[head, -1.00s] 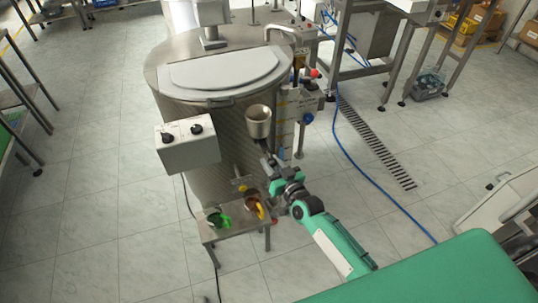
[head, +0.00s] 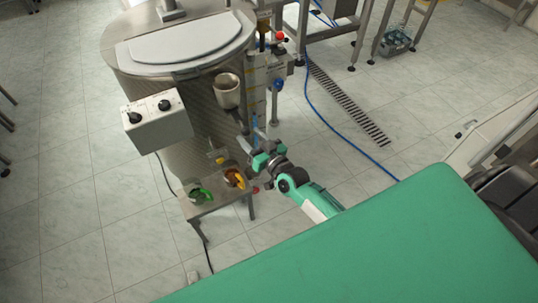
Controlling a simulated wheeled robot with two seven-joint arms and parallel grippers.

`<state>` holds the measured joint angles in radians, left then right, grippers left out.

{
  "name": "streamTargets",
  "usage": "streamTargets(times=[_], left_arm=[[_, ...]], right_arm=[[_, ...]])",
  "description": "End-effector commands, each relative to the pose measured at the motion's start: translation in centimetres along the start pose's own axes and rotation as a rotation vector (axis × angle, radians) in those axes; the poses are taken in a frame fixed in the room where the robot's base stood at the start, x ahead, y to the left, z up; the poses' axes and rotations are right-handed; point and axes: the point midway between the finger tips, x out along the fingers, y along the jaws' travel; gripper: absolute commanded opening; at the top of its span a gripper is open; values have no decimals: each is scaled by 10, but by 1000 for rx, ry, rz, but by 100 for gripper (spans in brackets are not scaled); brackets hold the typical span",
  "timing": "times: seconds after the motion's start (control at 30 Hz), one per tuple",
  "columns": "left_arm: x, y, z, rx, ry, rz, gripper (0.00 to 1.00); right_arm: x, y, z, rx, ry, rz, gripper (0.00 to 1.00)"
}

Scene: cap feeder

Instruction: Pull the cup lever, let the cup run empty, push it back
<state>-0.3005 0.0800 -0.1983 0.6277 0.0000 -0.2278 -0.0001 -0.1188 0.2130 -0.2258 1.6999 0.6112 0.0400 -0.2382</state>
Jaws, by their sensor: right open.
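The metal cup (head: 227,92) is mounted at the front right of the big steel drum (head: 190,120), open side up. Its inside looks light; I cannot tell how full it is. A dark lever-like bar (head: 240,118) runs down from under the cup toward my right gripper. My right gripper (head: 251,141) is open, just below the cup, its fingers close to the lower end of that bar. I cannot tell whether they touch it. My left gripper is not in view.
A grey control box (head: 158,121) with two black knobs juts out at the drum's left. Below is a small steel stand (head: 218,198) with a green tool (head: 200,194) and an orange-yellow one (head: 234,178). A blue hose (head: 335,133) lies on the floor at right.

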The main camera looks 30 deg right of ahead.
Motion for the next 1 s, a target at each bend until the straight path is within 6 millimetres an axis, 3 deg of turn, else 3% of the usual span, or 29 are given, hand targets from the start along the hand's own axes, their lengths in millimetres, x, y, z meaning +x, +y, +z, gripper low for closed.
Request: streamTargets(times=[0.3, 0.5, 0.7, 1.0], left_arm=[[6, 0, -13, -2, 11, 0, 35], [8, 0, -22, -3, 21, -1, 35], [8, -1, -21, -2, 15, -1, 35], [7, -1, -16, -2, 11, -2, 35]], right_arm=[[-62, 0, 3, -1, -3, 0, 48], [-92, 0, 2, -1, -2, -1, 48], [-108, 0, 1, -1, -1, -1, 48], [-110, 0, 0, -1, 0, 0, 48]])
